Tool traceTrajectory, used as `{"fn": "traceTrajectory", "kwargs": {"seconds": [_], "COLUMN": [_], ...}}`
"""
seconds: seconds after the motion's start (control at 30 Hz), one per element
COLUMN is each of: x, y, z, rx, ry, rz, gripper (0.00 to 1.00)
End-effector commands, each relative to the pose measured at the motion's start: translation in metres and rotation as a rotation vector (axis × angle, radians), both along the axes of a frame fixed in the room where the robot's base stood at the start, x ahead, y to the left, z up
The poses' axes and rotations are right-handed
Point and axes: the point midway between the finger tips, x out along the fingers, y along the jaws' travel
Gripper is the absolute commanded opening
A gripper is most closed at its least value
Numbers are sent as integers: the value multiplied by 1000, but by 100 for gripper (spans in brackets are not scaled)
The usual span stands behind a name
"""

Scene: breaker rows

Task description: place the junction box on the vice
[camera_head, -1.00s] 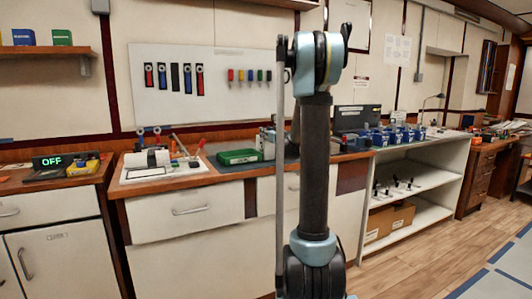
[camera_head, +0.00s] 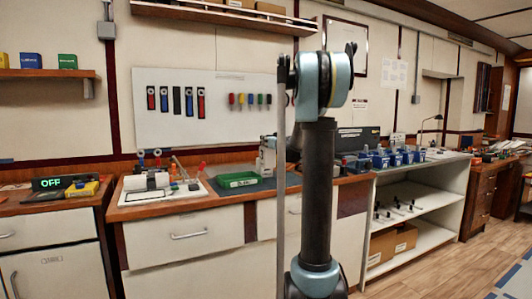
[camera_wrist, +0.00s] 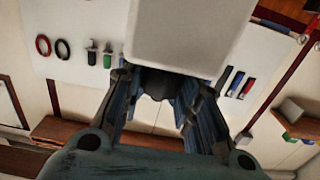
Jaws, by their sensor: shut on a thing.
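The junction box (camera_wrist: 178,35) is a plain pale grey-white box at the top middle of the wrist view. My gripper (camera_wrist: 162,88) is shut on it, with its dark fingers at the box's lower end. In the head view my own arm stands upright in the middle, and I cannot make out my gripper or the held box. I cannot pick out the vice for certain. A pale grey object (camera_head: 267,158) stands on the bench just left of my arm, partly hidden, and may be the vice.
A green case (camera_head: 238,180) lies on the dark mat. A white tray (camera_head: 135,197) with tools is at the bench's left. Blue bins (camera_head: 395,159) stand right of my arm. A tool board (camera_head: 212,103) hangs on the wall. Floor shows at the lower right.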

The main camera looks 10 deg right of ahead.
Motion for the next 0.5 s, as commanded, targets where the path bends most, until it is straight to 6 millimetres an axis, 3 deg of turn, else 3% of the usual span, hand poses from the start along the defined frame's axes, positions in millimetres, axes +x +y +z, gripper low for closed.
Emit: {"fn": "traceTrajectory", "kwargs": {"seconds": [0.2, 0.5], "x": [0, 6], "y": [0, 2], "z": [19, 20], "rx": [0, 0], "ry": [0, 1], "rz": [0, -1], "gripper": [0, 0]}}
